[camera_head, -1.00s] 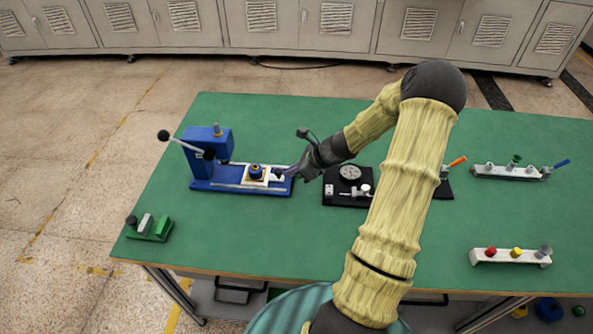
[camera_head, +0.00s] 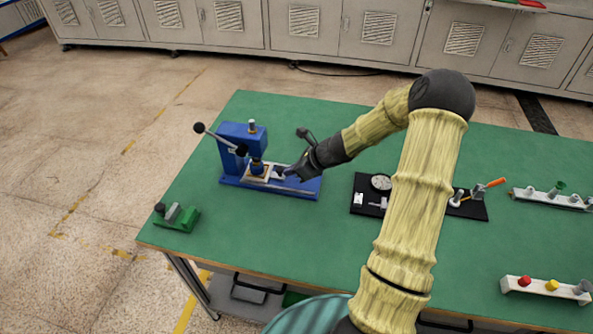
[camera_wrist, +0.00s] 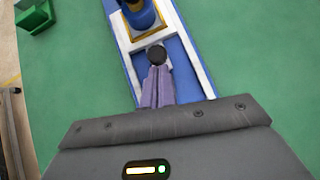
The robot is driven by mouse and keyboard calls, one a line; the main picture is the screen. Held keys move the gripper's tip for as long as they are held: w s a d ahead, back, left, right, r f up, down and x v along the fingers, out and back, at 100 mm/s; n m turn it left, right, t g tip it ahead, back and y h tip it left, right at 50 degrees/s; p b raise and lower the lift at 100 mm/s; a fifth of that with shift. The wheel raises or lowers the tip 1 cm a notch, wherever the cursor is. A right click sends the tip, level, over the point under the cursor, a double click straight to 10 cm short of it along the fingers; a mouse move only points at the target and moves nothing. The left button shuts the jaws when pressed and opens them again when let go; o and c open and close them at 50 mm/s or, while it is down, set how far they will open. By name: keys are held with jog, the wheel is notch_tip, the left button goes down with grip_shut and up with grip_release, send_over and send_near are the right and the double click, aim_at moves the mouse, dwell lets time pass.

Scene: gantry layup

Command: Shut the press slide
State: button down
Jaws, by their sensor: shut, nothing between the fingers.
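The blue press (camera_head: 240,140) stands at the left of the green table, with a black-knobbed lever (camera_head: 220,138). Its light slide (camera_head: 262,177) lies on the blue base, under or close to the press head. The slide carries a brass-edged nest with a blue part (camera_head: 257,166), which also shows at the top of the wrist view (camera_wrist: 142,15). A black knob (camera_wrist: 157,53) is at the slide's near end. My gripper (camera_head: 290,172) is shut and empty. Its purple fingertips (camera_wrist: 157,80) are at the knob, seemingly touching it. The exact slide end position is hidden.
A green fixture (camera_head: 177,217) sits at the table's left front corner. A black board with a dial gauge (camera_head: 381,183) lies right of the press, partly behind my arm. White racks (camera_head: 545,290) with coloured knobs are at the right. Front-middle table is clear.

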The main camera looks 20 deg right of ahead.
jog(key=shift+w+a+r, duration=0.1)
jog(key=shift+a+r, duration=0.1)
jog(key=shift+a, duration=0.1)
jog(key=shift+s+d+f, duration=0.15)
jog(key=shift+s+d, duration=0.15)
jog(key=shift+d, duration=0.2)
jog(key=shift+s+d+p, duration=0.3)
jog(key=shift+s+d, duration=0.9)
jog(key=shift+d, duration=0.05)
jog(key=v, duration=1)
jog(key=shift+f, duration=0.1)
jog(key=s+a+r+n+g+h+p, duration=0.2)
jog(key=s+a+r+n, duration=0.4)
jog(key=n, duration=0.7)
jog(key=s+a+r+n+g+h+p, duration=0.1)
jog(key=s+a+r+n+h+p, duration=0.3)
jog(key=s+a+n, duration=0.5)
notch_tip(320, 180, up, 2)
jog(key=s+n+p, duration=0.1)
jog(key=n+p, duration=0.1)
jog(key=n, duration=0.3)
jog(key=shift+s+r+g, duration=0.25)
jog(key=shift+s+g, duration=0.1)
jog(key=shift+g, duration=0.05)
